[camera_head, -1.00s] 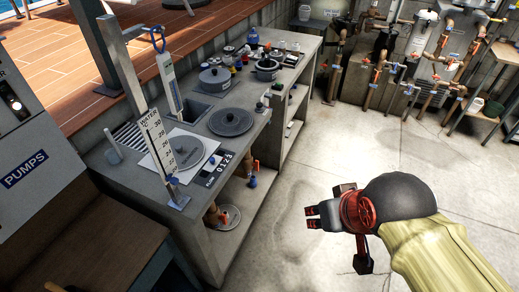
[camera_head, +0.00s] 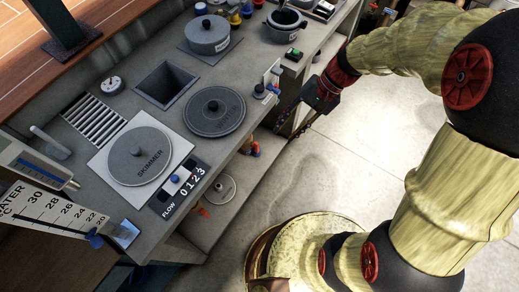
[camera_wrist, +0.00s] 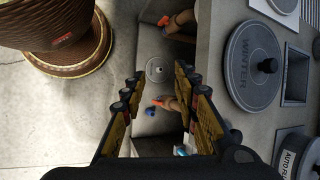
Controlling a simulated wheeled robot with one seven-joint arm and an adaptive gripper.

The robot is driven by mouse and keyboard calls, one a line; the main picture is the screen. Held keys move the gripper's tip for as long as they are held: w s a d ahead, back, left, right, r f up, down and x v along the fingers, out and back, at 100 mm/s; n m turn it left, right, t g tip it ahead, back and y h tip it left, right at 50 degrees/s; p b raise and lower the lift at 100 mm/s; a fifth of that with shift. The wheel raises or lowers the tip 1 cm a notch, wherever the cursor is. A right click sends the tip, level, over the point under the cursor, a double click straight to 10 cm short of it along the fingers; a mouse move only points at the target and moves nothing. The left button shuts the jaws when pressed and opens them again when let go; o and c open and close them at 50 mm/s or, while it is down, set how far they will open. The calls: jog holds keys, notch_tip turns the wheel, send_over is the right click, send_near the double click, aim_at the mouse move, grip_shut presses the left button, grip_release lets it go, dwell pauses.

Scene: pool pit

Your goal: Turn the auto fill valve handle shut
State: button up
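An orange-red valve handle (camera_wrist: 158,103) on a copper pipe (camera_wrist: 172,105) shows between my fingers in the wrist view, with a blue part (camera_wrist: 151,113) beside it. It also shows in the head view (camera_head: 256,150) below the counter's front edge. My gripper (camera_wrist: 160,100) is open, with a finger on each side of that view of the handle; no contact is visible. In the head view my gripper (camera_head: 299,122) is right of the handle, near the counter front. I cannot read a label on the handle itself.
A second orange handle (camera_wrist: 163,21) sits on another pipe. A round disc (camera_head: 220,189) lies on the lower shelf. The counter above carries the SKIMMER lid (camera_head: 138,156), the WINTER lid (camera_head: 215,111) and a flow meter (camera_head: 179,187). Floor right of the counter (camera_head: 365,170) is clear.

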jog(key=w+a+f+m+y+b, duration=0.1)
jog(key=w+a+f+m+y, duration=0.15)
jog(key=f, duration=0.55)
jog(key=w+a+f+m+y+b, duration=0.1)
jog(key=w+f+m+y, duration=0.25)
jog(key=f, duration=0.45)
jog(key=m+t+y+b, duration=0.1)
jog(key=m+t+y, duration=0.3)
jog(key=m+t, duration=0.35)
send_near(255, 147)
jog(key=s+a+r, duration=0.1)
jog(key=a+r, duration=0.3)
jog(key=r, duration=0.7)
notch_tip(255, 147, down, 12)
jog(key=s+d+m+t+h, duration=0.1)
jog(key=d+m+t+h, duration=0.15)
jog(key=m+t, duration=0.4)
jog(key=w+a+g+b, duration=0.1)
jog(key=w+a+b, duration=0.2)
jog(key=a, duration=0.3)
jog(key=shift+w, duration=0.8)
jog(key=shift+c, duration=1)
grip_shut()
